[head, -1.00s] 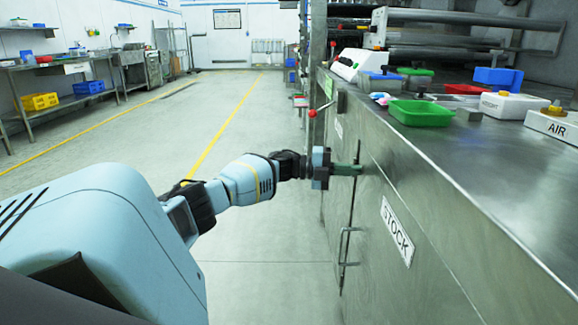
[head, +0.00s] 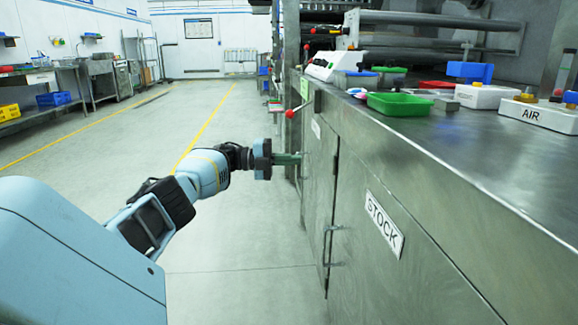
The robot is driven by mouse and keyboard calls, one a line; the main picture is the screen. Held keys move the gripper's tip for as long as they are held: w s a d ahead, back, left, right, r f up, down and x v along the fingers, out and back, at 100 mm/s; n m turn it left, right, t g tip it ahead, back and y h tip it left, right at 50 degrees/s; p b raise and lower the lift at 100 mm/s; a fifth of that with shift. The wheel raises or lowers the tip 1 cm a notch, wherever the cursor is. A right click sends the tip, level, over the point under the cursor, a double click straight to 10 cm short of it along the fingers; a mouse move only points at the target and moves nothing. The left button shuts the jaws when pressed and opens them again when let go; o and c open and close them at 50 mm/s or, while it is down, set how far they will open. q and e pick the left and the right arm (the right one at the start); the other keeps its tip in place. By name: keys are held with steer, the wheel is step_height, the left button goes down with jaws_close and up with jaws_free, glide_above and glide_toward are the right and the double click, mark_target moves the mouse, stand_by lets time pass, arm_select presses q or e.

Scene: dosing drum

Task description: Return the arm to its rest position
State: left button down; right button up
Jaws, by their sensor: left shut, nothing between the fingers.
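My left arm comes in from the left, a light blue arm with black joints. It reaches toward the front of the steel cabinet. My left gripper (head: 287,159) is shut, with its greenish fingers pointing right, close to the cabinet door (head: 319,185). I cannot tell whether the fingertips touch the door. Nothing shows between the fingers. My right gripper is not in view.
The steel counter (head: 480,150) fills the right side. It carries a green tray (head: 400,104), a red tray (head: 437,85) and an AIR box (head: 540,114). A STOCK label (head: 384,224) and door handles (head: 329,245) are on its front. The floor (head: 240,240) beside it is clear.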

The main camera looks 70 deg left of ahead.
arm_select(q)
steer(key=shift+s+a+b, duration=0.35)
steer(key=shift+a+b, duration=0.2)
